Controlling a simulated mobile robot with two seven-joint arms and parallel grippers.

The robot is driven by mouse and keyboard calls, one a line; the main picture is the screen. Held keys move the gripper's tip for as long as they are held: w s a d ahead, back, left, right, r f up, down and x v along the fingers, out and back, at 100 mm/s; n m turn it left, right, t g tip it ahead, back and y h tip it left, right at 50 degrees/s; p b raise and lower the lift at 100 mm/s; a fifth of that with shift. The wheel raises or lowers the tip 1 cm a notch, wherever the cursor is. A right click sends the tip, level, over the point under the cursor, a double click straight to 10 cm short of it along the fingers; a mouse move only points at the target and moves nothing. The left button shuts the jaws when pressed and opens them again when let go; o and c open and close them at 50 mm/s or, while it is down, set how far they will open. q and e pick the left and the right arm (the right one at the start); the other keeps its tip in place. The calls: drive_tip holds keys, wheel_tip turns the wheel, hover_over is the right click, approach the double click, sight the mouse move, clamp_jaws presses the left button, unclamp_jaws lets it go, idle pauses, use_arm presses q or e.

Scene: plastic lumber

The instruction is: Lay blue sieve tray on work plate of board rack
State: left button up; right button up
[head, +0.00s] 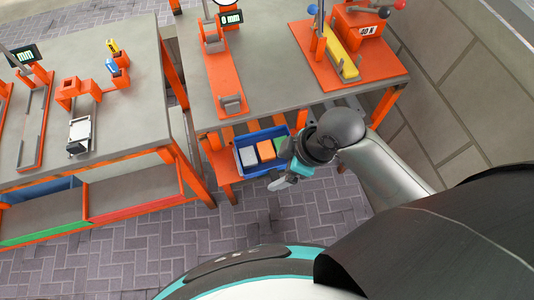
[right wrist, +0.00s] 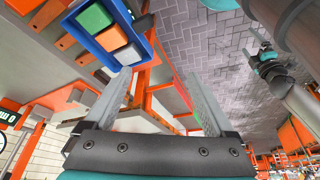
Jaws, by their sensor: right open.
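The blue tray (head: 258,171) sits low under the right-hand table, on an orange support. It holds a white, an orange and a green block. It also shows at the top of the right wrist view (right wrist: 86,42). My right gripper (head: 278,183) is open and empty, just in front of the tray's right corner. In the right wrist view its fingers (right wrist: 160,75) are apart, and the tray lies beyond the left finger. Another teal gripper (right wrist: 268,58), apparently my left, shows small at the right there; its jaws are unclear. I cannot identify the board rack's work plate for certain.
The right-hand table (head: 280,70) carries orange fixtures with a yellow bar and gauges. The left table (head: 130,125) carries orange fixtures and has bins (head: 130,190) below. Orange table legs (head: 385,105) stand close to my right arm. The paved floor (head: 240,225) in front is clear.

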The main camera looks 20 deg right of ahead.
drive_tip(key=w+d+n+g, duration=0.1)
drive_tip(key=w+d+n, duration=0.2)
drive_tip(key=n, duration=0.1)
drive_tip(key=n+g, duration=0.2)
approach(274, 174)
drive_tip(key=shift+b+x, duration=1.05)
drive_tip(key=shift+x, duration=3.25)
drive_tip(key=shift+s+d, duration=0.1)
drive_tip(key=shift+c, duration=0.4)
drive_tip(key=shift+t+y, duration=0.3)
clamp_jaws()
